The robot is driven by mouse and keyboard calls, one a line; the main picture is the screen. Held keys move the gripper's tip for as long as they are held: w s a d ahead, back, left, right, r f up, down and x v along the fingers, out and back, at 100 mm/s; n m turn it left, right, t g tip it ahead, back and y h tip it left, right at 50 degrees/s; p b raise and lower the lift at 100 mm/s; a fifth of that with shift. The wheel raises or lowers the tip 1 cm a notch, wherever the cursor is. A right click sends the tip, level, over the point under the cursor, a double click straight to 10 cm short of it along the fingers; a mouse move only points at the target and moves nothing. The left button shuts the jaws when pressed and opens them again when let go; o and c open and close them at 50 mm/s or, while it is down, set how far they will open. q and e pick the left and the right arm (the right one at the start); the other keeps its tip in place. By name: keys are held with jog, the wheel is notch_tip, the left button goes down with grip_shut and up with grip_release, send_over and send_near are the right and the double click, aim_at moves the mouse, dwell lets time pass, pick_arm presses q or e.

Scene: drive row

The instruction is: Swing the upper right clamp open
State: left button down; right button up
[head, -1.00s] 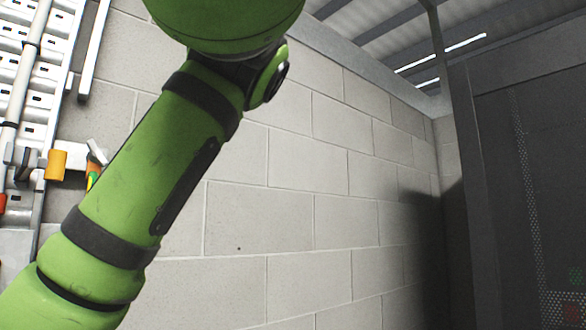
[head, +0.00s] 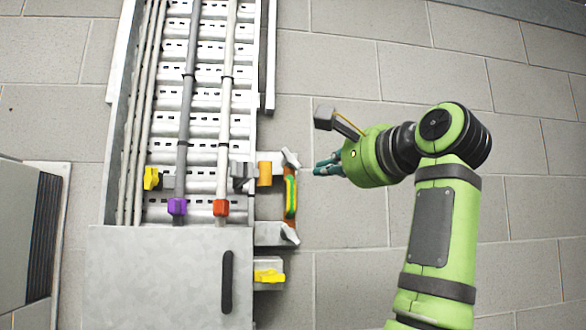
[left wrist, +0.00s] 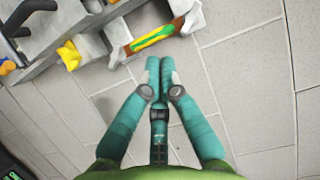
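At the tray's right edge, an upper bracket carries a dark grey block (head: 241,174) and an orange piece (head: 265,174); I cannot tell for certain that this is the upper right clamp. An orange and green bar (head: 291,196) stands upright beside it, between two pale brackets; it also shows in the left wrist view (left wrist: 152,38). A yellow clamp piece (head: 268,276) sits lower down and shows in the left wrist view (left wrist: 68,55). My left gripper (head: 318,170) is to the right of the bar, apart from it. Its teal fingers (left wrist: 160,62) are together and empty. My right gripper is not in view.
A metal cable tray (head: 207,128) with several cables runs up the block wall. Purple (head: 178,206) and red (head: 221,207) clips sit on cables. A metal cover (head: 150,285) with a black handle (head: 227,280) is below. A grey vented box (head: 22,230) stands left. Bare wall lies right.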

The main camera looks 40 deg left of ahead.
pick_arm(q)
jog(key=s+a+p, duration=0.1)
jog(key=a+p, duration=0.1)
jog(key=a, duration=0.6)
jog(key=shift+s+p, duration=0.35)
jog(key=shift+s, duration=0.05)
